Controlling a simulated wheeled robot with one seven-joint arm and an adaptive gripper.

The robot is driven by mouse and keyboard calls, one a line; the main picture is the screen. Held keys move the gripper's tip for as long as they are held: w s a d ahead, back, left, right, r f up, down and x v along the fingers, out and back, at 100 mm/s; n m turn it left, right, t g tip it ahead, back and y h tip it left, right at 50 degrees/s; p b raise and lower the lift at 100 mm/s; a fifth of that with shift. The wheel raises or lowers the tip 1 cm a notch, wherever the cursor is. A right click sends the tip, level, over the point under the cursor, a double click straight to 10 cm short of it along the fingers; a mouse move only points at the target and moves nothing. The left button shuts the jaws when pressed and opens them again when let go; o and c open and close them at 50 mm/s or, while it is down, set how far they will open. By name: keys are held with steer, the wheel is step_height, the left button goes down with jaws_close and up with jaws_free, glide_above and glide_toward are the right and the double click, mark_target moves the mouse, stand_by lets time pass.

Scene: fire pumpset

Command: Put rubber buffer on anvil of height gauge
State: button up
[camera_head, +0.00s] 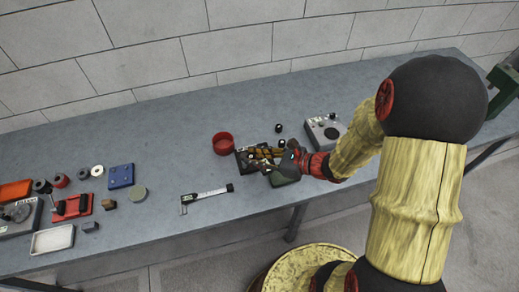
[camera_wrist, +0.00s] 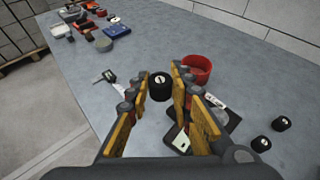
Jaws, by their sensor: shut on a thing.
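My gripper (camera_wrist: 162,78) is shut on a rubber buffer (camera_wrist: 160,87), a short black cylinder with a pale centre, held between the orange-padded fingertips. In the head view my gripper (camera_head: 262,156) is over a dark piece of equipment (camera_head: 241,160), and the held buffer cannot be made out. This equipment, which looks like the height gauge, has a dark base (camera_wrist: 232,119) and pale marked parts, and my right finger partly hides it in the wrist view. Its anvil cannot be made out. The held buffer appears apart from it.
Two loose black buffers (camera_head: 279,128) (camera_head: 282,143) stand right of the equipment. A red round dish (camera_head: 223,144) is behind it. A digital caliper (camera_head: 207,195) lies to the left. A grey dial device (camera_head: 325,131) stands right. Several small parts and trays crowd the far left.

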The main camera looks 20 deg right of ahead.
steer(key=w+d+f+b, duration=0.2)
steer(key=w+d+f, duration=0.1)
steer(key=w, duration=0.3)
steer(key=shift+w+d+f, duration=0.3)
steer(key=shift+w+f, duration=0.05)
steer(key=shift+f, duration=0.05)
steer(key=w+f, duration=0.1)
steer(key=w+d+f+b, duration=0.1)
steer(key=w+f, duration=0.1)
steer(key=w+d+f+b, duration=0.1)
steer(key=f, duration=0.1)
steer(key=shift+w+d+f, duration=0.25)
steer(key=shift+w, duration=0.15)
steer(key=shift+c, duration=0.4)
steer(key=shift+w+f, duration=0.1)
steer(key=shift+f, duration=0.1)
steer(key=shift+w+d+f+b, duration=0.1)
steer(key=shift+f+b, duration=0.6)
steer(key=shift+f, duration=0.85)
steer(key=shift+f, duration=0.15)
steer(key=o, duration=1)
